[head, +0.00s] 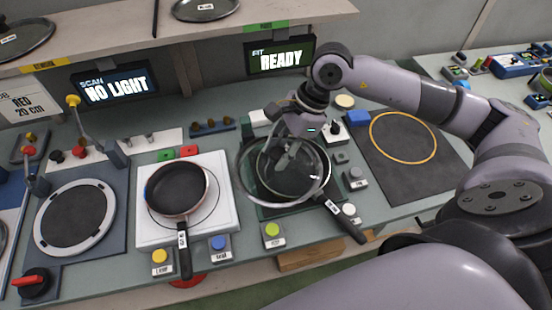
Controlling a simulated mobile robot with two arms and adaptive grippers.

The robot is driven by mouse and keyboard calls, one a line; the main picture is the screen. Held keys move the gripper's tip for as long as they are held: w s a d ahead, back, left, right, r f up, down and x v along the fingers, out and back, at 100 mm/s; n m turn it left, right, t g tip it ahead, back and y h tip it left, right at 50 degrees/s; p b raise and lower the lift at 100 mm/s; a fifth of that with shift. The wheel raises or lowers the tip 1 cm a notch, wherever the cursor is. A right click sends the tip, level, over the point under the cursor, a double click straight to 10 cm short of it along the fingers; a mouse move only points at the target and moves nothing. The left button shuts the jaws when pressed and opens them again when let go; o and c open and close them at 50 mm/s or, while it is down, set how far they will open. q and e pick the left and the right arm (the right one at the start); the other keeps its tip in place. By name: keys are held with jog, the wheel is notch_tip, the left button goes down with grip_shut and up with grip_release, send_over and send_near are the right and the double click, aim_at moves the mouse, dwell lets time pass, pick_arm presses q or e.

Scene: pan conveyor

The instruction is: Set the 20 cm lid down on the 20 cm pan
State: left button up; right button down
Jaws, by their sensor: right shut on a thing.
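My right gripper (287,157) reaches down from the upper right and is shut on the glass lid (243,185), at its middle. The lid has a pale metal rim and is roughly level. It is over a dark pan (318,186) whose handle (345,218) points to the lower right. The lid rim shows shifted left of the pan; I cannot tell whether they touch. A smaller dark pan (178,188) with a reddish edge sits on a white plate on the left. The size marks on the handles are too small to read. My left gripper is not in view.
A display (280,58) reads FIT READY and another (115,83) reads NO LIGHT. Coloured buttons line the front edge, including a green one (272,231). A dark mat (420,165) with a yellow ring is empty on the right. More lids lie on the shelf above.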

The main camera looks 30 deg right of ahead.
jog(key=w+d+m+t+h, duration=0.1)
jog(key=m, duration=0.2)
jog(key=d+m+t+h, duration=0.1)
jog(key=d+m, duration=0.1)
jog(key=m, duration=0.2)
jog(key=w+d+r+m+t+b, duration=0.1)
jog(key=d+m, duration=0.1)
jog(key=m, duration=0.2)
jog(key=shift+w+t+h, duration=0.3)
jog(key=shift+h, duration=0.1)
jog(key=m, duration=0.1)
jog(key=d+m+h, duration=0.1)
jog(key=shift+w+d+r+m, duration=0.15)
jog(key=shift+w+d+m, duration=0.1)
jog(key=shift+m, duration=0.05)
jog(key=shift+f+b, duration=1.35)
jog(key=shift+f, duration=0.8)
jog(key=shift+f+b, duration=0.75)
jog(key=shift+f, duration=0.2)
jog(key=shift+f+b, duration=0.75)
jog(key=shift+b, duration=0.1)
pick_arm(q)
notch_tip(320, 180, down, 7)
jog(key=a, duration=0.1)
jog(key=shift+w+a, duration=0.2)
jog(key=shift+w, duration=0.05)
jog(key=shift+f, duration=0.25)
pick_arm(e)
jog(key=shift+r, duration=0.1)
